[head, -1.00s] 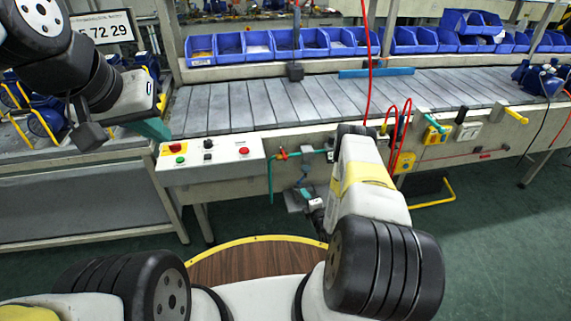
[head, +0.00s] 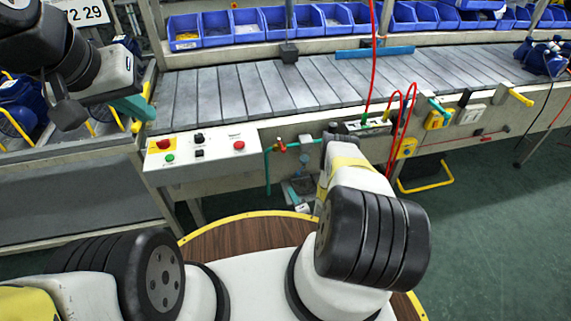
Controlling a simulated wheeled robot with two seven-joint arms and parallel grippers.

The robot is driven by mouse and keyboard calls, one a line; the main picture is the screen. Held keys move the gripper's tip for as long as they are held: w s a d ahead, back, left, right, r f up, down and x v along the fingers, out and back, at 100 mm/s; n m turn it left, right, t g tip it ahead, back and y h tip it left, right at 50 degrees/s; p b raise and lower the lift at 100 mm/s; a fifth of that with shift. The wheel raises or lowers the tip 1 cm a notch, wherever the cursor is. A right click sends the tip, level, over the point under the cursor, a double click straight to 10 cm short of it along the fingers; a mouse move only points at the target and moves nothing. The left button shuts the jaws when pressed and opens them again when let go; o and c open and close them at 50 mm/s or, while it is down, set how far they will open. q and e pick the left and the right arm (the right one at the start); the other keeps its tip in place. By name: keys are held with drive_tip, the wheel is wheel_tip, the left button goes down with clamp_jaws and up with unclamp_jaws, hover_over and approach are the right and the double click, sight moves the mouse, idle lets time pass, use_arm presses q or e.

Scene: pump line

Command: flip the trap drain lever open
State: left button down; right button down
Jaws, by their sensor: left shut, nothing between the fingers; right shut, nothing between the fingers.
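A small valve with a red lever (head: 280,146) sits on a teal pipe (head: 267,172) at the front of the conveyor, just right of the button panel. It seems to be the trap drain lever; its exact setting is too small to tell. My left gripper (head: 138,108) is shut and empty at the upper left, well left of the lever. My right arm reaches up toward the conveyor front. What seems to be my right gripper (head: 297,187) shows small below the lever, apart from it, shut and partly hidden by my own arm.
A white button panel (head: 203,150) juts out left of the valve. Red hoses (head: 404,120) hang to the right, near a yellow valve box (head: 436,119). The slatted conveyor (head: 240,92) runs behind, with blue bins (head: 217,28) above.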

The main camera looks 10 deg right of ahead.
drive_tip(key=w+d, duration=0.2)
drive_tip(key=w, duration=0.6)
drive_tip(key=shift+d+r, duration=0.15)
drive_tip(key=shift+d, duration=0.05)
